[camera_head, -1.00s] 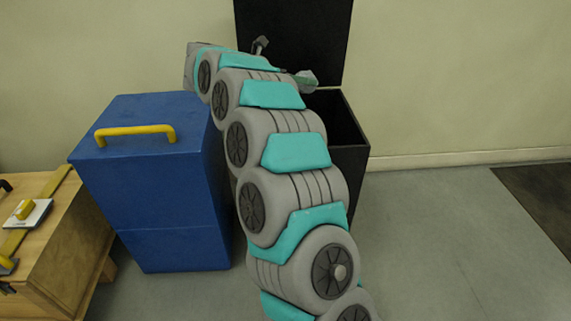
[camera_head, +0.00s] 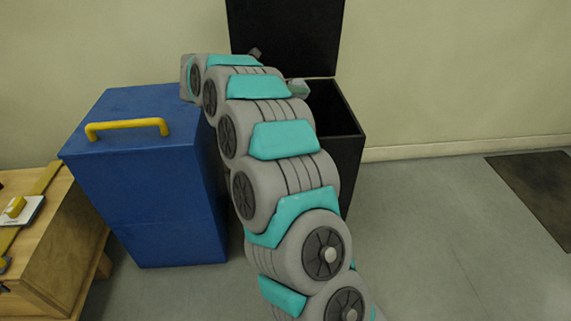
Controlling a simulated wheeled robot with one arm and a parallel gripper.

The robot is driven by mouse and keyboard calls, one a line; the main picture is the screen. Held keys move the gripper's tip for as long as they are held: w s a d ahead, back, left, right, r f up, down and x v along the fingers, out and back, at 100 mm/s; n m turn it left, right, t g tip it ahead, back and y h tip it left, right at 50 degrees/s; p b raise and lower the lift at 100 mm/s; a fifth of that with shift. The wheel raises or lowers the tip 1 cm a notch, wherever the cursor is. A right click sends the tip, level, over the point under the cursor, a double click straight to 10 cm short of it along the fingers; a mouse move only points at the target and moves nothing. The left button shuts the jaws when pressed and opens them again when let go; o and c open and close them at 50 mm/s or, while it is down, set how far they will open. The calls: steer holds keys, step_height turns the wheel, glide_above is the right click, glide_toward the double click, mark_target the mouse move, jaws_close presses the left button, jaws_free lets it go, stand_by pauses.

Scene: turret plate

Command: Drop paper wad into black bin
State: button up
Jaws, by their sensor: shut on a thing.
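The black bin (camera_head: 345,165) stands on the floor against the wall, with its black lid (camera_head: 290,35) raised upright behind its opening. My arm crosses in front of it and hides its left side. My gripper (camera_head: 256,53) is mostly hidden behind my wrist; only a small dark part shows against the lid. A small pale grey-green lump, which looks like the paper wad (camera_head: 298,88), shows past my arm at the bin's opening, near the back of the rim. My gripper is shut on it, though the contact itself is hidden.
A blue box (camera_head: 150,190) with a yellow handle (camera_head: 126,127) stands just left of the bin. A wooden bench (camera_head: 65,250) with tools is at the lower left. Floor to the right is clear, with a dark mat (camera_head: 540,190).

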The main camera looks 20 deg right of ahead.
steer(key=o, duration=1.2)
steer(key=v, duration=0.7)
steer(key=shift+a+r+b, duration=0.15)
steer(key=shift+a+b, duration=0.2)
steer(key=shift+b, duration=0.1)
